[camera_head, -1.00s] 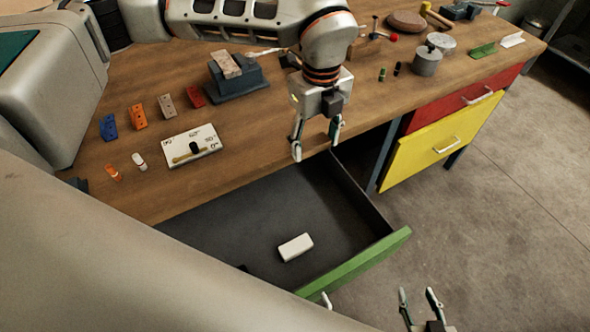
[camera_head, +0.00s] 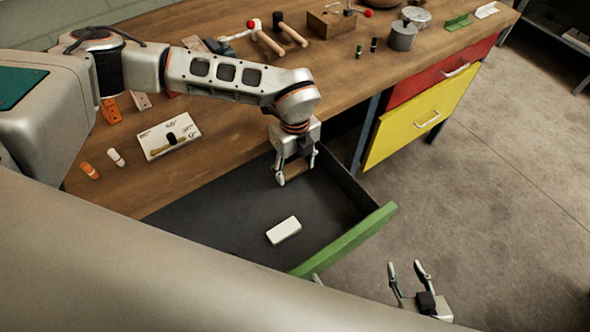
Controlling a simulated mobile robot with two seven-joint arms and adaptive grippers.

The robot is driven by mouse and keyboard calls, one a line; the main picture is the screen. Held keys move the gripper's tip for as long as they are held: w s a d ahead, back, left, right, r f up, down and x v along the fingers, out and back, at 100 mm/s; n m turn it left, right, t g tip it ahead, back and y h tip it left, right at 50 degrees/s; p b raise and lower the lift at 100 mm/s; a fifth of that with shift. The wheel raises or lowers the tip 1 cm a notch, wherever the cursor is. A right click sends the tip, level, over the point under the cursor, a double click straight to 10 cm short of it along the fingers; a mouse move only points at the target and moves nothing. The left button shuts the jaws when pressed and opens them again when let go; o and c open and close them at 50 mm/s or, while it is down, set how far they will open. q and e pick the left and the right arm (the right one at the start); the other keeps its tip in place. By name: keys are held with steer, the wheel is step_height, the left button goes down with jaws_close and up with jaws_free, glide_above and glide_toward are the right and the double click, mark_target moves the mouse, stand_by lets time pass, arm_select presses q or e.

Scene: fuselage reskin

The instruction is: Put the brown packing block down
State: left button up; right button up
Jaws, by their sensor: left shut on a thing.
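My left gripper (camera_head: 297,169) reaches down over the back right part of the open drawer (camera_head: 245,223). It is shut on a small brownish thing (camera_head: 295,172), which I take to be the brown packing block. The fingers and wrist hide most of it, and I cannot tell whether it touches the drawer floor. A white block (camera_head: 284,230) lies in the drawer, in front of and apart from the gripper. My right gripper (camera_head: 405,266) is open and empty, outside the drawer at the lower right.
The drawer has a green front (camera_head: 345,241). Beside it are a yellow drawer (camera_head: 415,125) and a red drawer (camera_head: 440,73), both closed. A white marked plate (camera_head: 168,136) and an orange peg (camera_head: 90,171) are on the workbench (camera_head: 215,150). Bare drawer floor surrounds the white block.

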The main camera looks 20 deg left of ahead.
mark_target(295, 170)
arm_select(q)
steer(key=shift+f, duration=0.95)
steer(key=o, duration=1.1)
step_height(295, 170, up, 12)
